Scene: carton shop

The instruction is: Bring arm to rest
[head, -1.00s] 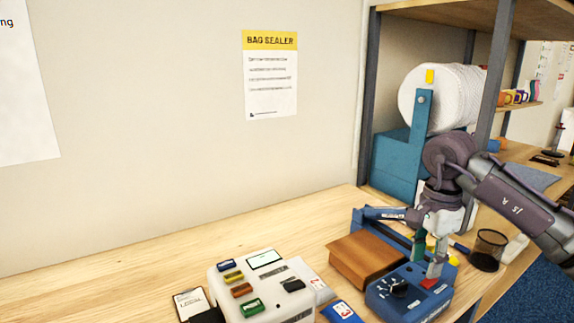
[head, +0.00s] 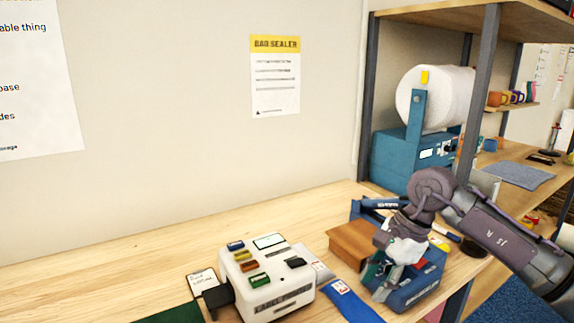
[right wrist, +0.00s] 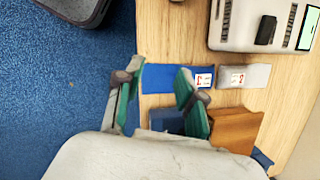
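My right gripper (head: 376,284) is at the near left side of the blue bag sealer (head: 416,291) and hides part of it. In the right wrist view its two green-padded fingers (right wrist: 157,80) stand apart with nothing between them. Carpet and the counter edge lie beyond the fingertips. My right arm reaches in from the right of the head view. My left gripper is not in view.
A white machine with coloured buttons (head: 266,278) stands left of the sealer. A blue pouch (head: 352,301) lies between them, and a brown block (head: 350,242) is behind the gripper. A shelf post (head: 478,95) rises behind my arm. The back-left counter is clear.

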